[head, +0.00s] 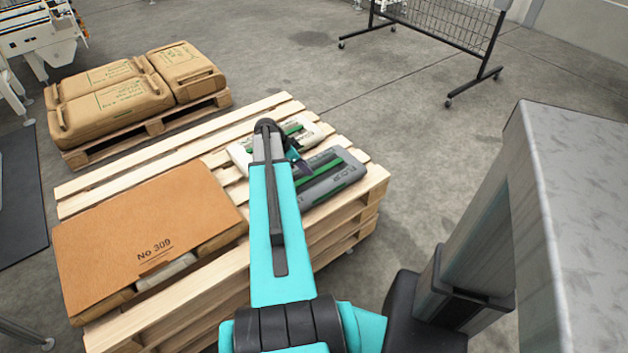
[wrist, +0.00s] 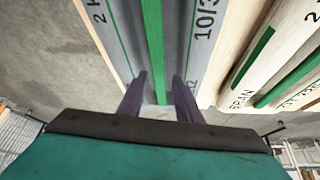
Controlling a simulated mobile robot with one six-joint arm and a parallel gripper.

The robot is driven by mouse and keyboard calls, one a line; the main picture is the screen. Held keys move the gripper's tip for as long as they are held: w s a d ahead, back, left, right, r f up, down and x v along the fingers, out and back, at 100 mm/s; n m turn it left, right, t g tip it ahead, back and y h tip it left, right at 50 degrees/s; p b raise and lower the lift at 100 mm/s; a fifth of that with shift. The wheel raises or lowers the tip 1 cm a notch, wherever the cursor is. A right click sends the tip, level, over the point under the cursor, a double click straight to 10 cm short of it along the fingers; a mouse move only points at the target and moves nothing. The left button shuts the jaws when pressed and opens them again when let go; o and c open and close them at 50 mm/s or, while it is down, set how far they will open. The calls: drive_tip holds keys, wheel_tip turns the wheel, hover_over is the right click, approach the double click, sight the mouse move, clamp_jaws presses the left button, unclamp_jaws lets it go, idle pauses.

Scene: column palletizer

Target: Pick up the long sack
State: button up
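A grey sack (head: 333,178) with green stripes lies on the right end of the near wooden pallet stack. A cream sack (head: 307,131) with green print lies beside it, partly behind my arm. The grey sack (wrist: 178,38) fills the top middle of the wrist view, and the cream sack (wrist: 262,62) is to its right. My gripper (wrist: 160,98) has its two fingers apart with nothing between them but the view of the grey sack's green stripe. The fingers point at the grey sack; I cannot tell whether they touch it. My arm hides part of both sacks.
A brown cardboard sheet (head: 140,232) marked No 309 covers the left part of the pallet stack (head: 205,290). Brown sacks (head: 110,105) lie on another pallet at the back left. A wire-mesh rack (head: 440,22) stands at the back. Open concrete floor lies behind the stack.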

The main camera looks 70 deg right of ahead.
sight(314, 180)
drive_tip(key=shift+s+f, duration=0.1)
drive_tip(key=shift+f, duration=0.15)
drive_tip(key=shift+d+f, duration=0.1)
drive_tip(key=shift+x, duration=2.5)
drive_tip(key=shift+s, duration=0.2)
clamp_jaws()
drive_tip(key=shift+r, duration=0.2)
